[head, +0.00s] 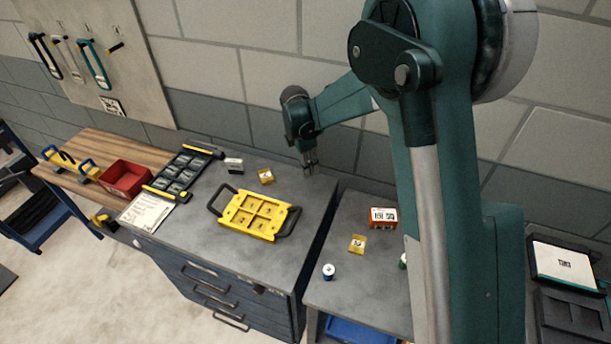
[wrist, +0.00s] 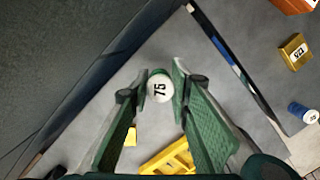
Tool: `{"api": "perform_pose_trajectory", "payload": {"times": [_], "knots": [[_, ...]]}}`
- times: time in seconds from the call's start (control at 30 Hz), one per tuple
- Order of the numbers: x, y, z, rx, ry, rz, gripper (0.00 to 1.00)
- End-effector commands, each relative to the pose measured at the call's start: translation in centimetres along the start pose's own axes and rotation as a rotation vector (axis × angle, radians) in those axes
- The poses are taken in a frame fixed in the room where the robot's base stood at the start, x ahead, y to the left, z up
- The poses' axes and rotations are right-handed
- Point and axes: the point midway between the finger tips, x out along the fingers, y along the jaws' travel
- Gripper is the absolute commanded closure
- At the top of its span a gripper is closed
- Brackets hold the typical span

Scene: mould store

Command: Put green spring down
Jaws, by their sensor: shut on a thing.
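The green spring (wrist: 159,88) shows in the wrist view as a round white end marked "75" with a green rim. It sits between the two fingertips of my gripper (wrist: 160,82), which is shut on it. In the head view my gripper (head: 309,166) points down over the back right part of the grey cabinet top (head: 190,235). The spring is too small there to make out clearly, and I cannot tell its height above the top.
A yellow tray with black handles (head: 247,232) and a small yellow block (head: 266,177) lie on the cabinet top. A lower bench (head: 335,235) to the right holds an orange box (head: 382,218), a yellow block (head: 357,244) and a blue-white cylinder (head: 328,271). A gap separates them.

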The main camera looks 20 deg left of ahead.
Motion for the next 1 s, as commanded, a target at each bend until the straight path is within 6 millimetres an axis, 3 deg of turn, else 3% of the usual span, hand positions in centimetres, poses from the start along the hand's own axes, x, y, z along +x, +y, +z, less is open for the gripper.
{"api": "perform_pose_trajectory", "payload": {"times": [0.47, 0.8, 1.0], "knots": [[0.8, 0.0, -0.1, 0.000, 0.000, 0.000, 0.93], [3.8, 0.0, -0.6, 0.000, 0.000, 0.000, 0.93], [4.2, 0.0, -0.6, 0.000, 0.000, 0.000, 0.93]]}}
